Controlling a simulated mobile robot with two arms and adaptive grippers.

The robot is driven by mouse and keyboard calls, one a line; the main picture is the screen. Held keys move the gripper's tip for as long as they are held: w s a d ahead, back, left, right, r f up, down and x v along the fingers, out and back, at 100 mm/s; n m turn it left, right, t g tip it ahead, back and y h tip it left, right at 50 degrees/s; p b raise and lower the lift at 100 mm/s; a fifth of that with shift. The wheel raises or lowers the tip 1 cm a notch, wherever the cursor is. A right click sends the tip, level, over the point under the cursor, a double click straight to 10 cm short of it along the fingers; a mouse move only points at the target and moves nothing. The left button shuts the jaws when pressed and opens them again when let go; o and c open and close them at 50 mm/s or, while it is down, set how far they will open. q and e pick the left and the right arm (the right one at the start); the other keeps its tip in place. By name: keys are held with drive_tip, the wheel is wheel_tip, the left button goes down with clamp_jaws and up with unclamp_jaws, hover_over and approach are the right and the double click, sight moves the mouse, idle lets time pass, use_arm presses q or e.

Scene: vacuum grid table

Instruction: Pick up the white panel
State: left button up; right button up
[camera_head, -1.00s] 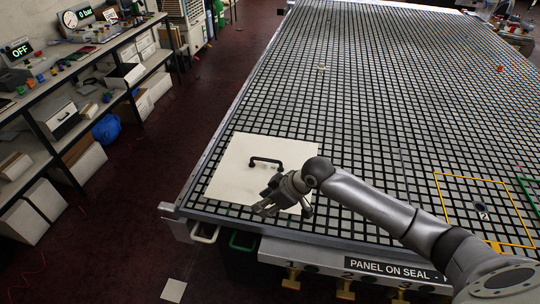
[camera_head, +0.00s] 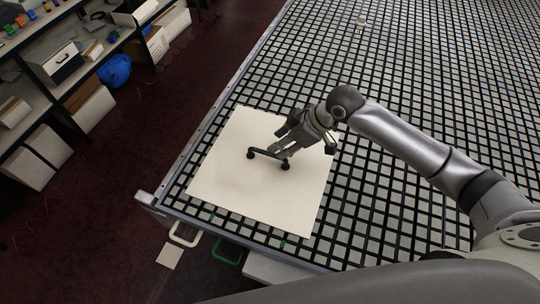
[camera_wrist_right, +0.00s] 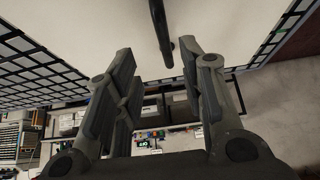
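The white panel (camera_head: 230,180) lies flat on the near left corner of the grid table, with a black bar handle (camera_head: 268,156) on it. My right gripper (camera_head: 280,151) is over the panel, close to the handle. In the right wrist view the right gripper (camera_wrist_right: 165,75) has its two fingers apart, with the handle (camera_wrist_right: 161,32) beyond the fingertips at the top, roughly in line with the gap. The white panel (camera_wrist_right: 120,25) also shows there. I cannot tell whether a fingertip touches the handle. My left gripper is not in view.
The grid table (camera_head: 420,90) stretches away to the back right, with a small object (camera_head: 361,21) far off on it. Green (camera_head: 228,252) and white (camera_head: 184,236) handles show at its near edge. Shelves with boxes (camera_head: 62,62) stand at left across a dark red floor.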

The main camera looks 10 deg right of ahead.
sight(269, 153)
drive_tip(key=shift+w+a+f, duration=0.2)
drive_tip(key=shift+a+f, duration=0.25)
drive_tip(key=shift+f, duration=0.05)
drive_tip(key=shift+w+a+f, duration=0.1)
drive_tip(key=shift+a+f, duration=0.05)
drive_tip(key=shift+f, duration=0.2)
drive_tip(key=p+x, duration=0.1)
drive_tip(key=x, duration=0.1)
drive_tip(key=p+x, duration=0.1)
drive_tip(key=x, duration=0.1)
drive_tip(key=shift+a+f, duration=0.25)
drive_tip(key=shift+f, duration=0.05)
drive_tip(key=shift+a+f, duration=0.15)
drive_tip(key=shift+f, duration=0.25)
clamp_jaws()
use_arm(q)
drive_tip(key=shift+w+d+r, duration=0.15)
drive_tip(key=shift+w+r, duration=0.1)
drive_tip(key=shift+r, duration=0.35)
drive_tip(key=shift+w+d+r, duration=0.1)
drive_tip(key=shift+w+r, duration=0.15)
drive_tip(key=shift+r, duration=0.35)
